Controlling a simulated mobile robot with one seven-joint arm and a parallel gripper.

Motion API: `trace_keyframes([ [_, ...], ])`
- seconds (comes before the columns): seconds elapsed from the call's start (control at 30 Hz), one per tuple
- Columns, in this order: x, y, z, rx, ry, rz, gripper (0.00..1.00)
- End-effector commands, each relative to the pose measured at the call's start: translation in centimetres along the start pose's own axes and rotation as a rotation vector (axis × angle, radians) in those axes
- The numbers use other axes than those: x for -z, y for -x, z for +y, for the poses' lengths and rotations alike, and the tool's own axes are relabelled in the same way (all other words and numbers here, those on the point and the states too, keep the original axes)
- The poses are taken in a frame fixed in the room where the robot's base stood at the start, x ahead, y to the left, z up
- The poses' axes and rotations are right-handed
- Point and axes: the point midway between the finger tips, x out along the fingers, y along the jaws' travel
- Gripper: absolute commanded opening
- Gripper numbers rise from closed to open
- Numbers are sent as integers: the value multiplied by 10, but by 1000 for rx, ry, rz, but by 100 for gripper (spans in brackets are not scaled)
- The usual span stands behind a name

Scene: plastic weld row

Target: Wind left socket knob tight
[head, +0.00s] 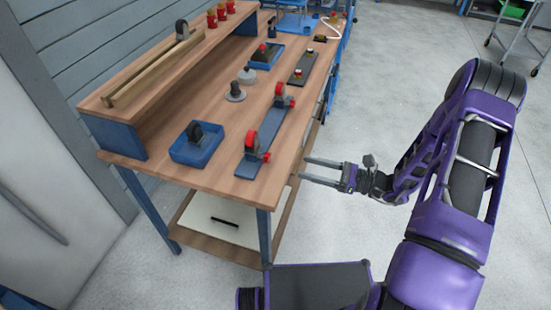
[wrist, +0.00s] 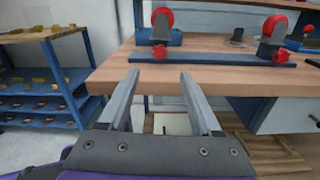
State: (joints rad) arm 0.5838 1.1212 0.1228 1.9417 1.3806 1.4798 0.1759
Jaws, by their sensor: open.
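A long blue-grey bar (head: 262,140) lies on the wooden bench (head: 222,181), with a grey holder and red disc at each end. The left socket knob, a red star shape (wrist: 159,53), sits low on the front of the left holder, whose red disc (wrist: 162,18) stands above it. In the head view this knob (head: 266,157) is at the near end of the bar. The right knob (wrist: 281,57) is at the far end. My gripper (head: 303,169) is open and empty, just off the bench edge. In the wrist view its fingers (wrist: 160,74) point toward the left knob, apart from it.
A blue tray (head: 187,155) with a dark wheel stands behind the bar's near end. Grey round parts (head: 235,92) and another blue tray (head: 263,58) lie farther back. A raised shelf (head: 150,75) runs along the bench's back. Open floor (head: 385,100) lies right of the bench.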

Motion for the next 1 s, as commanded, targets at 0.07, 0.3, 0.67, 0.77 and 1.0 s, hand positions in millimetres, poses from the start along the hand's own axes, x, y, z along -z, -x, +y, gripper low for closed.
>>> trace_keyframes([
  [0.07, 0, -19, 1, -5, -1, 1, 66],
  [0.3, 1, -69, 1, -4, 0, 2, 66],
  [0.67, 1, -103, 0, 0, 1, 3, 66],
  [0.77, 1, -104, 0, 0, 1, 3, 66],
  [1.0, 1, -104, 0, 0, 1, 3, 51],
])
